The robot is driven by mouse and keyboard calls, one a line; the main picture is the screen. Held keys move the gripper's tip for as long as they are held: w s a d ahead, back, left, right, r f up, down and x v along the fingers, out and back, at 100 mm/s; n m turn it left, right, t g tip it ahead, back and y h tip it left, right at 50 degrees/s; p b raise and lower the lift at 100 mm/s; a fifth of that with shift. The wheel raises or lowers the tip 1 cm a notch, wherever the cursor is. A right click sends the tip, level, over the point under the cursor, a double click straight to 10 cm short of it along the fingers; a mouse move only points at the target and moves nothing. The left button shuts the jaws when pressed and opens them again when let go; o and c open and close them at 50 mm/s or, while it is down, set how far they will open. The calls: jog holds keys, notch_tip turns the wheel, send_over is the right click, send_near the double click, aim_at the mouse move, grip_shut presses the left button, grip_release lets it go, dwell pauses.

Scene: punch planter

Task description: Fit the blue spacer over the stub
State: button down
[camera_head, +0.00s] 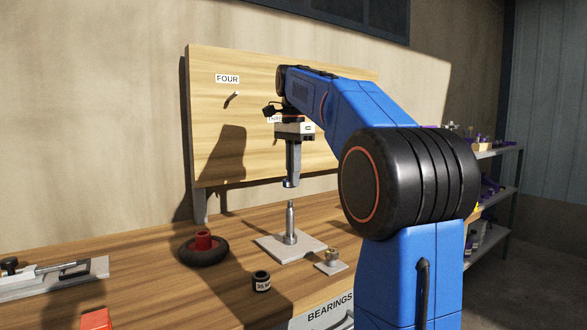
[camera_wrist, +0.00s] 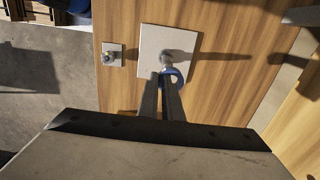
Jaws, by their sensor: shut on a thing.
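My gripper (camera_head: 291,181) points straight down and is shut on the blue spacer (camera_wrist: 178,74), a small ring at its fingertips. In the wrist view the fingertips (camera_wrist: 166,77) hide part of the ring. A tall grey metal post (camera_head: 290,218) stands upright on a square pale plate (camera_head: 268,248). The spacer hangs above the post's tip, with a visible gap in the head view. A short brass-coloured stub (camera_head: 332,254) stands on a smaller plate (camera_head: 323,268) in front, to the right. I cannot tell for sure which upright is the task's stub.
A black ring with a red hub (camera_head: 204,247) lies left of the plate. A small dark labelled cylinder (camera_head: 261,281) stands nearer the front. A metal fixture (camera_head: 55,275) lies far left. A wooden board (camera_head: 230,110) rises behind the bench.

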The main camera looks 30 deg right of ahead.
jog(key=shift+f, duration=1.2)
jog(key=shift+f, duration=0.9)
dwell(1.2)
jog(key=shift+r, duration=0.5)
jog(key=shift+f, duration=0.75)
dwell(1.5)
jog(key=c, duration=1.9)
grip_release()
jog(key=shift+o, duration=0.2)
notch_tip(320, 180, up, 11)
jog(key=shift+f, duration=0.1)
jog(key=shift+r, duration=0.6)
